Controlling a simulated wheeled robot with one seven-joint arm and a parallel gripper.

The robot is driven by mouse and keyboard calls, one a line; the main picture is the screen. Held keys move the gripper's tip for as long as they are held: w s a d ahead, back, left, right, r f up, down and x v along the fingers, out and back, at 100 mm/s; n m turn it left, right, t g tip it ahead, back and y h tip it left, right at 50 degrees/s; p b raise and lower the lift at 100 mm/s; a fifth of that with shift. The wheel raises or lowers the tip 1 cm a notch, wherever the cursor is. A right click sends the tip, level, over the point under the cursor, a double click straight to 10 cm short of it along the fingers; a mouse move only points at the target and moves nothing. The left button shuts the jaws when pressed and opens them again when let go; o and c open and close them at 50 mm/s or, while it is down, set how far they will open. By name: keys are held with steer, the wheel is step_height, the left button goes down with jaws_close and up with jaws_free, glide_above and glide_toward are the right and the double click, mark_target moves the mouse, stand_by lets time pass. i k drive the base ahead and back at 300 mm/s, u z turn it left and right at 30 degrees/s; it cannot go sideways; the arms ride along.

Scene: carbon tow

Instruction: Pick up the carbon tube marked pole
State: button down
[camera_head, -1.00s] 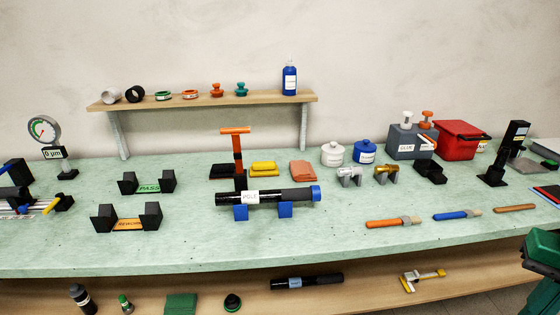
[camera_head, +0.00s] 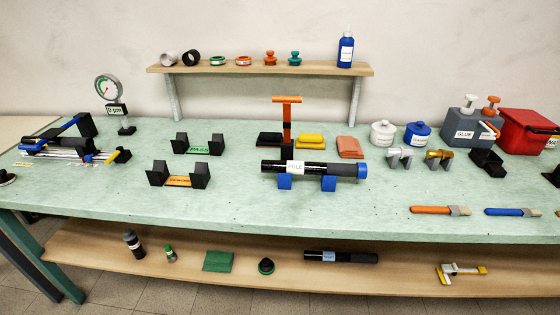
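The carbon tube marked POLE (camera_head: 325,169) is black, with a white label near its left part and a blue cap at its right end. It lies level across two blue supports (camera_head: 328,183) on the green bench, just in front of an orange T-shaped post (camera_head: 287,125). My gripper is not in view.
A second dark tube (camera_head: 340,257) with a label lies on the lower shelf (camera_head: 205,278). PASS (camera_head: 198,146) and orange-labelled (camera_head: 178,177) black holders stand left of the tube. Brushes (camera_head: 440,210) lie at the right front. The bench top in front of the tube is clear.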

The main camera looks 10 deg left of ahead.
mark_target(268, 166)
steer(key=u, duration=0.75)
steer(key=k, duration=1.25)
steer(key=z, duration=0.95)
steer(key=i, duration=1.7)
steer(key=u, duration=0.8)
steer(key=i, duration=0.6)
steer(key=u, duration=0.45)
